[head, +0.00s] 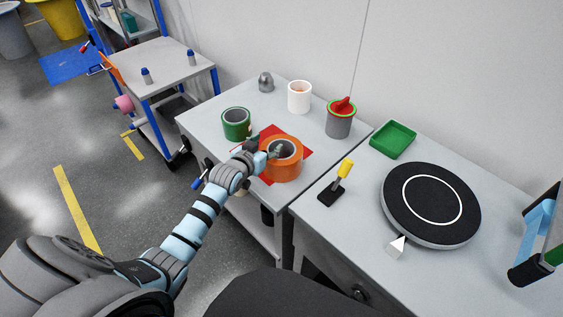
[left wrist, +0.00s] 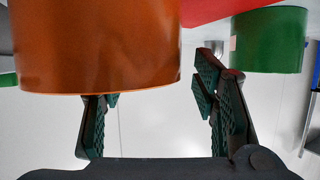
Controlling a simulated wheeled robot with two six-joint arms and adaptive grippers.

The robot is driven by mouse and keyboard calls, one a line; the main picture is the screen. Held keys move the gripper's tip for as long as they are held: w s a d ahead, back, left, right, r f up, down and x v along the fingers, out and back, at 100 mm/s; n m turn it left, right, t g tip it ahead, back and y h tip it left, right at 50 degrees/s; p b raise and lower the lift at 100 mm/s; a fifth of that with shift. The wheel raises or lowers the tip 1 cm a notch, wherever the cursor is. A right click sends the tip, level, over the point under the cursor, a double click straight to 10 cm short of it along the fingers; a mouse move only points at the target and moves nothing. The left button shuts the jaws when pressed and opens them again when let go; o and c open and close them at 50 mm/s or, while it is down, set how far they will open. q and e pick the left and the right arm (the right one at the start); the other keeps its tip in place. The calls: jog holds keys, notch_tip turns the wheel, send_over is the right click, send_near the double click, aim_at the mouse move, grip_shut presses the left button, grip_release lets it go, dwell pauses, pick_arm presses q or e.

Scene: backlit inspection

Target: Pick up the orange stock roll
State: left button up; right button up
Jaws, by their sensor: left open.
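The orange stock roll (head: 287,172) is a thick ring standing on a red mat (head: 302,150) on the left grey table. My left gripper (head: 268,151) is open at the roll's left side, with a part of it reaching over the rim at the opening. In the left wrist view the orange roll (left wrist: 95,45) fills the upper left. It hides the tip of the left finger, while the right finger (left wrist: 210,85) is clear of it. I cannot tell whether the fingers touch the roll. My right gripper is out of view.
A green roll (head: 237,125) stands close to my left gripper. A white roll (head: 299,97), a grey cone-topped piece (head: 266,82) and a grey cup (head: 340,121) stand farther back. The right table holds a green tray (head: 393,139), a yellow-handled tool (head: 342,174) and a black turntable (head: 430,200).

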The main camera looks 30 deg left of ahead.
pick_arm(q)
jog(key=shift+w+f, duration=0.3)
jog(key=shift+w, duration=0.3)
jog(key=shift+s+r, duration=0.1)
jog(key=shift+s, duration=0.05)
grip_shut()
jog(key=shift+r, duration=0.15)
